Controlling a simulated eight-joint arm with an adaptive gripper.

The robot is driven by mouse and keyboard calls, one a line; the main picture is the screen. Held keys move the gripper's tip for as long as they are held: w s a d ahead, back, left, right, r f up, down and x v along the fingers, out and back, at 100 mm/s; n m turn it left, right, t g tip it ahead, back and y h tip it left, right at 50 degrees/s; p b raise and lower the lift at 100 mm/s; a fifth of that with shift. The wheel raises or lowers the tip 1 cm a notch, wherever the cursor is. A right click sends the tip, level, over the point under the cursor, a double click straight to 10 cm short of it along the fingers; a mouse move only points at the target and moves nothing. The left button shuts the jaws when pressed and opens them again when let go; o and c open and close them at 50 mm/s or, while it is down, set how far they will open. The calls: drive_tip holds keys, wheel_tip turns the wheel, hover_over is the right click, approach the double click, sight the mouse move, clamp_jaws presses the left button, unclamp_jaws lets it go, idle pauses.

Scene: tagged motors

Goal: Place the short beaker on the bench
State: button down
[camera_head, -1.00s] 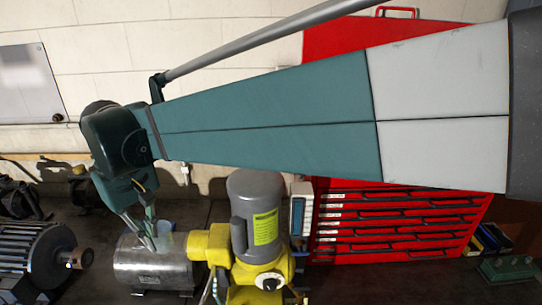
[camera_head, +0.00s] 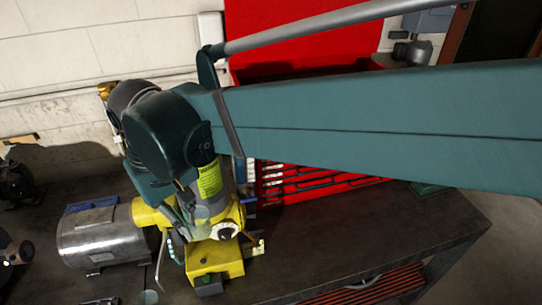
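My gripper (camera_head: 183,222) hangs below my dark green wrist, in front of the yellow and grey motor. Its fingers are small and partly lost against the yellow parts, so I cannot tell whether they are open or shut. I cannot make out a beaker between them. A small pale, cup-like thing (camera_head: 148,297) shows at the bottom edge of the picture, cut off; it may be the short beaker, but I cannot be sure. The dark bench (camera_head: 330,240) spreads under the motors and to the right.
A silver motor (camera_head: 100,240) lies left of the yellow and grey motor (camera_head: 215,265). A red tool chest (camera_head: 300,180) stands behind, partly hidden by my arm. The bench is largely clear right of the yellow motor, up to its right edge.

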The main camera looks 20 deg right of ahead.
drive_tip(key=s+d+f+m, duration=0.2)
drive_tip(key=s+d+f, duration=0.15)
drive_tip(key=d, duration=0.35)
wheel_tip(320, 180, down, 17)
drive_tip(key=shift+s+f, duration=0.2)
idle(0.5)
idle(0.5)
drive_tip(key=shift+f+b, duration=0.55)
drive_tip(key=shift+f, duration=2.55)
drive_tip(key=shift+f, duration=0.1)
drive_tip(key=shift+f+b, duration=0.3)
drive_tip(key=shift+f, duration=1.5)
drive_tip(key=shift+f, duration=0.2)
